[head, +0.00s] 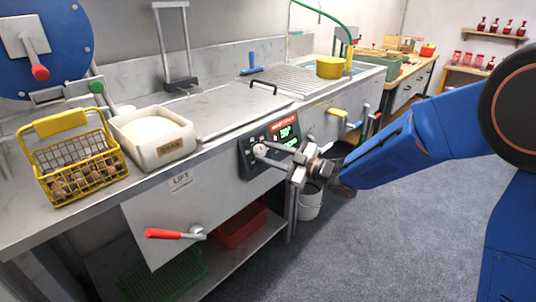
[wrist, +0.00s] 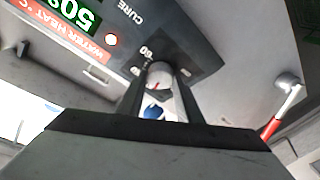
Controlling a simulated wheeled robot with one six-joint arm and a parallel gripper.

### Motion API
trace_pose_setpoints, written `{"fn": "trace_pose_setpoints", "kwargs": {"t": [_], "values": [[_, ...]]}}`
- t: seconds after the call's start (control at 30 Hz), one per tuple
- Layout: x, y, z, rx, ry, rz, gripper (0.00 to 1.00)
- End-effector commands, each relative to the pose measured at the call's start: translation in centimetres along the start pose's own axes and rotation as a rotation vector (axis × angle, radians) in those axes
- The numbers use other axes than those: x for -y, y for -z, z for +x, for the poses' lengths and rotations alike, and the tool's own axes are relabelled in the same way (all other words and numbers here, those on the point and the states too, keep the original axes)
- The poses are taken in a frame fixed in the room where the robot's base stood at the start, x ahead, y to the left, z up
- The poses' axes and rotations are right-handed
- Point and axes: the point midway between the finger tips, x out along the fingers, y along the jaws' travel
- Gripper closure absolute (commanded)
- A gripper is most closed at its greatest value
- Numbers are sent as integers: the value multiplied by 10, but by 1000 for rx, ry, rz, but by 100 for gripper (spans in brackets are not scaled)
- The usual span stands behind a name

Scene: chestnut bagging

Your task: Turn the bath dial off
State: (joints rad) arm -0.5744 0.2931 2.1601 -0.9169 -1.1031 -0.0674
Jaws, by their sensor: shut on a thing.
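The bath dial is a small pale round knob (wrist: 160,72) with a red mark, on the dark control panel (wrist: 185,30). In the head view the dial (head: 260,150) shows at the panel's lower left. My gripper (wrist: 159,88) is shut on the dial, one finger on each side. In the head view my gripper (head: 275,156) reaches the panel from the right and hides part of it. The green display (head: 288,132) reads about 50, over a second green line.
A red-handled lift lever (head: 175,234) sticks out below left. On the counter stand a yellow wire basket (head: 88,180) of chestnuts and a white bin (head: 125,125). A bucket (head: 310,203) stands under the bench. The floor at right is clear.

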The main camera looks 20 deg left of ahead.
Motion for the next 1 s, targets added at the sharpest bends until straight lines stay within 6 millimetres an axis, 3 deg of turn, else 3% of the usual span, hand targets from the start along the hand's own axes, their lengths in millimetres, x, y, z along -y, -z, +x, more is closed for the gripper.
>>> {"fn": "trace_pose_setpoints", "kwargs": {"t": [1.0], "values": [[-7, 2, 1, -24, 337, -907, 90]]}}
